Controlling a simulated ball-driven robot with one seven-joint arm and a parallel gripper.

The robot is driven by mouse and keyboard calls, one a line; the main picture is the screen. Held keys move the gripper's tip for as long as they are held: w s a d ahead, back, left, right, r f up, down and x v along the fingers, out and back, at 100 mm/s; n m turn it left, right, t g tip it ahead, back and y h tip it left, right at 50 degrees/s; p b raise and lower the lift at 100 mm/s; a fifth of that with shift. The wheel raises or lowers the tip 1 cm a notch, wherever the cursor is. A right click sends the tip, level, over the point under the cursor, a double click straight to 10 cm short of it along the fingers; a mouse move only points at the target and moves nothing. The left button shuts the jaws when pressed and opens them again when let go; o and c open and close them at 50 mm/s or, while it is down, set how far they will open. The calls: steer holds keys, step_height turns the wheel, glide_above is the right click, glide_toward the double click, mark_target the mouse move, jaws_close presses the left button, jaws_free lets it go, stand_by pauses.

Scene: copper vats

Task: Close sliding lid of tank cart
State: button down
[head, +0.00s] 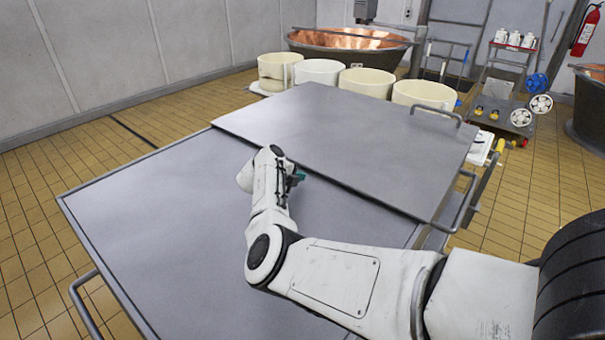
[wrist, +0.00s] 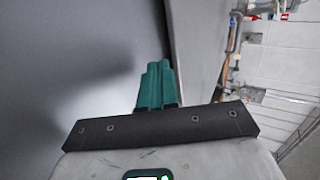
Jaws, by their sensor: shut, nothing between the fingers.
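The tank cart (head: 130,230) fills the middle of the head view, with a flat grey metal top. A grey lid panel (head: 340,130) lies over its far part, slightly raised above the near panel, with a bar handle (head: 437,112) at its far right corner. The near panel looks flat and closed; I see no opening. My gripper (head: 299,177) is low over the top, close to the near edge of the raised panel; I cannot tell whether it touches. In the wrist view its teal fingers (wrist: 155,85) are together and empty, beside a grey metal surface (wrist: 80,60).
Further handles stick out at the cart's right side (head: 458,203) and near left corner (head: 84,303). Several cream tubs (head: 365,82) and a copper vat (head: 350,40) stand behind the cart. A trolley (head: 505,105) stands back right. Tiled floor (head: 40,210) is clear at left.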

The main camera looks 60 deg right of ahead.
steer(key=v, duration=0.8)
steer(key=shift+a+r, duration=0.1)
steer(key=shift+a, duration=0.15)
